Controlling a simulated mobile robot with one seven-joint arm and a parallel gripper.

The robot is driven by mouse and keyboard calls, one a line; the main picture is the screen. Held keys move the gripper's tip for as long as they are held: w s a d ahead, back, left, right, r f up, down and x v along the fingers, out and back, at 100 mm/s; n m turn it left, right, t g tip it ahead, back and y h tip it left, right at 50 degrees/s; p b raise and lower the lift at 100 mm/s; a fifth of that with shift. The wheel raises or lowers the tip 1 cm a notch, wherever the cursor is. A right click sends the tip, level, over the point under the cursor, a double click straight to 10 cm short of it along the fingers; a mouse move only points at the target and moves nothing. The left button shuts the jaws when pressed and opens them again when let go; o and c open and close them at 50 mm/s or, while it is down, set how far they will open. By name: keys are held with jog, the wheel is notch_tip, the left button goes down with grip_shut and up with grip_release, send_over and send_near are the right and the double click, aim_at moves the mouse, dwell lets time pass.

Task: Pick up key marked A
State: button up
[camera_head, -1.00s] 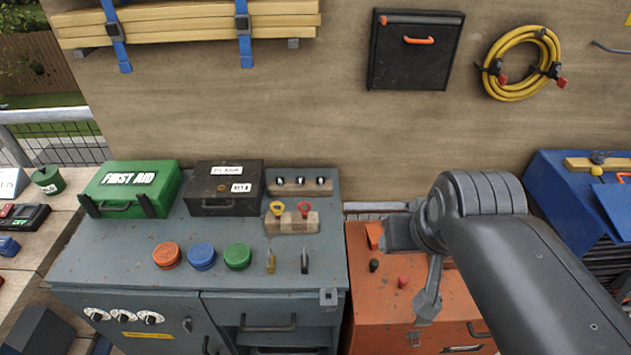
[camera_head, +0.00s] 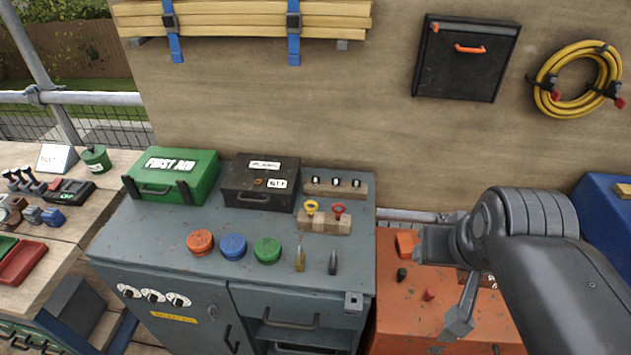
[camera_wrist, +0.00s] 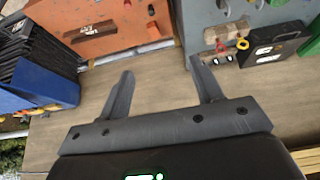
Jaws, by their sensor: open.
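Two keys stand in a small wooden block on the grey cabinet in the head view: a yellow-headed key (camera_head: 311,207) on the left and a red-headed key (camera_head: 338,210) on the right. No letter on either is readable, so I cannot tell which is marked A. In the wrist view, the red key (camera_wrist: 221,47) and yellow key (camera_wrist: 243,44) appear beyond the right finger, at the upper right. My gripper (camera_wrist: 160,68) is open and empty, its fingers spread apart. It is well clear of the keys, to their right in the head view.
The grey cabinet (camera_head: 150,240) also carries a green first-aid box (camera_head: 174,176), a black case (camera_head: 259,183), and orange, blue and green round buttons. Two small levers stand in front of the keys. An orange cabinet (camera_head: 400,315) stands to the right. A plywood wall rises behind.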

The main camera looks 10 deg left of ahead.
jog(key=shift+c, duration=0.3)
jog(key=shift+c, duration=0.7)
